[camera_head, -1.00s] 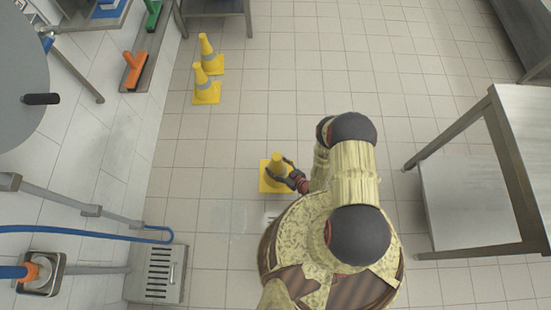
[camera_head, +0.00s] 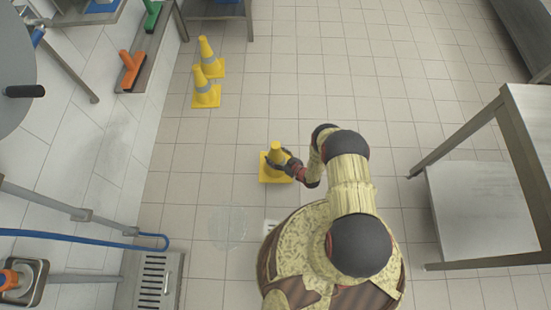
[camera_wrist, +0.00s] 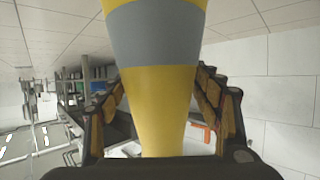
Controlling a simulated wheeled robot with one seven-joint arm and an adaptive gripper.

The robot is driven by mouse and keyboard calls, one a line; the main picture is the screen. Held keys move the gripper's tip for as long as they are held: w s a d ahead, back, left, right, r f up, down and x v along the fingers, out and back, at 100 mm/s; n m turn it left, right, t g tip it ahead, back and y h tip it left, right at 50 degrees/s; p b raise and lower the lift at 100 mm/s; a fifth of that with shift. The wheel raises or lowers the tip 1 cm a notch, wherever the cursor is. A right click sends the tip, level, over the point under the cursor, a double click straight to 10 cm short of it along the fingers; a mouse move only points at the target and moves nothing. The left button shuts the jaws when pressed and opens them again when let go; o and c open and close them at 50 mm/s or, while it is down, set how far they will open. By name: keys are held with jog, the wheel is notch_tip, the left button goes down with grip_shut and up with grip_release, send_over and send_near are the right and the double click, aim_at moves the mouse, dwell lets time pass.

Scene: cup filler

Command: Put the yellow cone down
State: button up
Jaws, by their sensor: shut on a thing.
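The yellow cone (camera_head: 276,174) with a square base is in the middle of the head view, close in front of my body. In the wrist view the cone (camera_wrist: 160,100) fills the middle, with its grey band above. My gripper (camera_head: 279,158) is shut on the cone's upper part; in the wrist view its two fingers (camera_wrist: 162,112) lie on either side of the cone. The cone looks upright. From above I cannot tell whether its base touches the floor.
Two more yellow cones (camera_head: 205,88) (camera_head: 210,58) stand on the tiled floor farther off, at the upper left. A metal table (camera_head: 480,200) stands at the right. A floor drain (camera_head: 152,280) is at the lower left. The tiles between are clear.

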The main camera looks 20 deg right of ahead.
notch_tip(320, 180, down, 3)
jog(key=shift+w+f+b, duration=0.15)
jog(key=shift+b, duration=0.5)
jog(key=o, duration=2.1)
jog(key=shift+f, duration=0.1)
